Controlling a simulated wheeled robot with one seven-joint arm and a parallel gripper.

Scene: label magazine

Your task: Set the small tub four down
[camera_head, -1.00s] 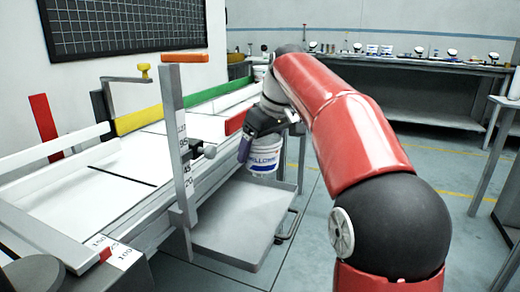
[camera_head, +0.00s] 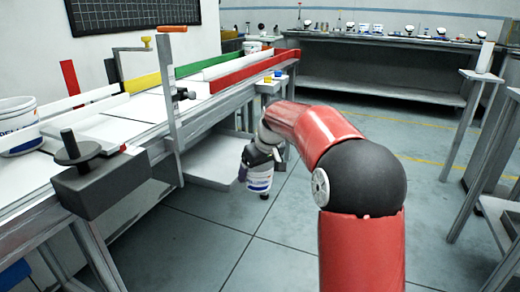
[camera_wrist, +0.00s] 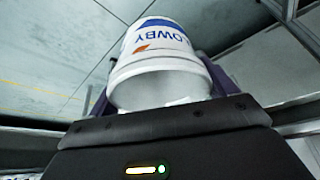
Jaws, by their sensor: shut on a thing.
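A small white tub (camera_head: 260,180) with a blue label is held in my gripper (camera_head: 257,168). In the head view it appears in front of the floor, just right of the grey tray (camera_head: 208,172) mounted low on the bench's side. In the wrist view the tub (camera_wrist: 160,60) shows the letters "LOWBY" on its label, and my gripper (camera_wrist: 160,95) has purple fingers on both sides of it. Whether anything supports the tub from below cannot be told. No number "four" is readable on it.
The long white bench (camera_head: 100,125) runs along the left, with a larger white tub (camera_head: 17,125), a dark clamp block (camera_head: 100,185) and an upright post (camera_head: 168,95). A dark workbench (camera_head: 385,75) stands at the back. Grey floor at the centre right is open.

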